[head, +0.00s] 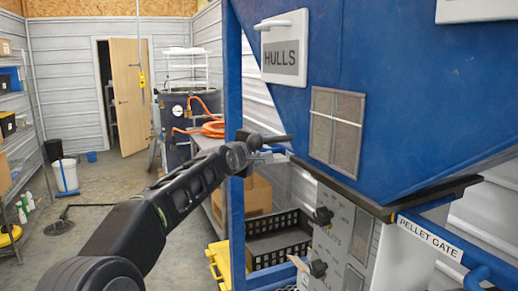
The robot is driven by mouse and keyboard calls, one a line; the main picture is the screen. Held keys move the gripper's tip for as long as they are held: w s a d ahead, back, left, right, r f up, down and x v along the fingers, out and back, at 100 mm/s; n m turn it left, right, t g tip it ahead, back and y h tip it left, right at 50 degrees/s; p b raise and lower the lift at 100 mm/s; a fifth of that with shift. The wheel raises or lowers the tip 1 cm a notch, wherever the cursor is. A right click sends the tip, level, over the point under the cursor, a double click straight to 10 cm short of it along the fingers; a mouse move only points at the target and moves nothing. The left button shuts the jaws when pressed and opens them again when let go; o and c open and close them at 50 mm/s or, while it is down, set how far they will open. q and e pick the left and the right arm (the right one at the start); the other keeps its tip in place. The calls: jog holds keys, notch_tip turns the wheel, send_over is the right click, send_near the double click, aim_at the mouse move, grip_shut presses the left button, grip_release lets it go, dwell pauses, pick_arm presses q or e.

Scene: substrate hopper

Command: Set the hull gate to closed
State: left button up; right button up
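A white plate with a grey HULLS label (285,62) is on the blue hopper (400,90) at the upper middle. A white bar handle (272,25) sticks out at its top left. I cannot tell from this view whether the hull gate is open or closed. My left arm reaches in from the lower left, and its gripper (277,146) is in front of the blue post, below and left of the HULLS plate. It appears apart from the plate, and its fingers are seen too edge-on to judge their opening. My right gripper is out of view.
A blue post (234,80) stands left of the hopper. A PELLET GATE label (430,237) is on a blue bar at lower right. A grey panel with black knobs (345,235) hangs below the hopper. A black crate (280,240) and cardboard box (257,195) sit behind.

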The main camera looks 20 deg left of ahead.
pick_arm(q)
jog(key=shift+r, duration=0.1)
jog(key=shift+s, duration=0.5)
jog(key=s+r+b, duration=0.1)
jog(key=s, duration=0.5)
jog(key=shift+s+d+b, duration=0.2)
jog(key=shift+s+b, duration=0.15)
jog(key=shift+s, duration=0.05)
